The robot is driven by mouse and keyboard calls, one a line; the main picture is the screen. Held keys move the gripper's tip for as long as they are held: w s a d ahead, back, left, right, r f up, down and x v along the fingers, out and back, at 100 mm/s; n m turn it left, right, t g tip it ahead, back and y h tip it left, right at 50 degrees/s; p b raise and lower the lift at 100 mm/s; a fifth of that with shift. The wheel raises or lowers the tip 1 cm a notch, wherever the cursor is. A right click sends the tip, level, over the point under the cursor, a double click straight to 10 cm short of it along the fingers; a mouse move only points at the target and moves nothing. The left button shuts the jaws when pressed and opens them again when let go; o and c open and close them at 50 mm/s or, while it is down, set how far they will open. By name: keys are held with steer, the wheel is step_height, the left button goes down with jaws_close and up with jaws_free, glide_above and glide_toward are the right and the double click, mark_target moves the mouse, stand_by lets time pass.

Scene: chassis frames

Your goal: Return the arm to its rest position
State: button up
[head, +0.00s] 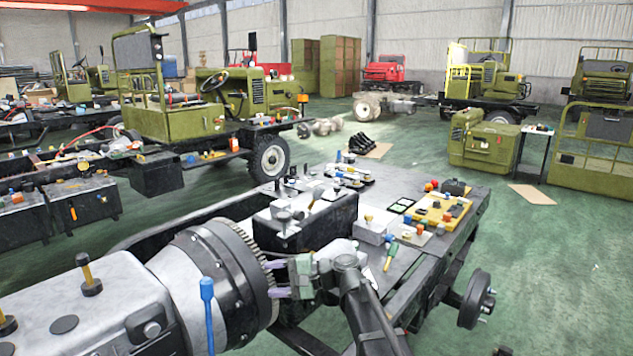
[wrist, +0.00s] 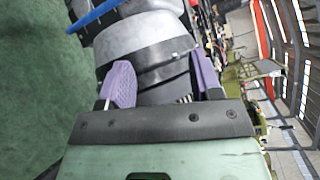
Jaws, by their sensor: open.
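My gripper (head: 273,279) is in the lower middle of the head view, at the right side of a large grey engine-like housing (head: 190,285) with a toothed ring. Its purple fingers point left toward the ring. In the wrist view my gripper (wrist: 160,70) has its two purple fingers spread apart, with the grey rounded housing (wrist: 155,45) beyond and between them. Nothing is held. I cannot tell whether the fingers touch the housing. My dark arm link runs down to the lower edge of the head view.
Right behind my gripper is a dark chassis deck (head: 390,185) with a black box (head: 302,220), a yellow tray (head: 441,212) and small parts. Green floor (head: 570,280) is open at right.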

steer(key=s+d+f+n+h+b, duration=0.1)
steer(key=s+d+f+h, duration=0.2)
steer(key=f, duration=0.2)
steer(key=s+d+f+n+h+b, duration=0.1)
steer(key=s+d+f+n+h, duration=0.1)
steer(key=s+d+f+h, duration=0.1)
steer(key=s+d+f+n+h+b, duration=0.1)
steer(key=s+d+f+h, duration=0.2)
steer(key=f, duration=0.4)
steer(key=shift+s+d+n+g, duration=0.15)
steer(key=shift+s+d, duration=0.25)
steer(key=shift+d, duration=0.2)
steer(key=shift+s+d+n+g, duration=0.15)
steer(key=shift+s+d, duration=0.2)
steer(key=shift+d, duration=0.25)
steer(key=s+d+f+h+b, duration=0.2)
steer(key=s+d+f+h, duration=0.25)
steer(key=d, duration=0.25)
steer(key=s+d+f+h+b, duration=0.3)
steer(key=s+d, duration=0.2)
steer(key=d, duration=0.2)
step_height(320, 180, up, 20)
steer(key=d+p, duration=0.1)
steer(key=p, duration=1.9)
steer(key=shift+d+r+p, duration=0.15)
steer(key=shift+d+p, duration=0.05)
steer(key=shift+p, duration=0.2)
steer(key=shift+o, duration=0.3)
steer(key=shift+s, duration=0.1)
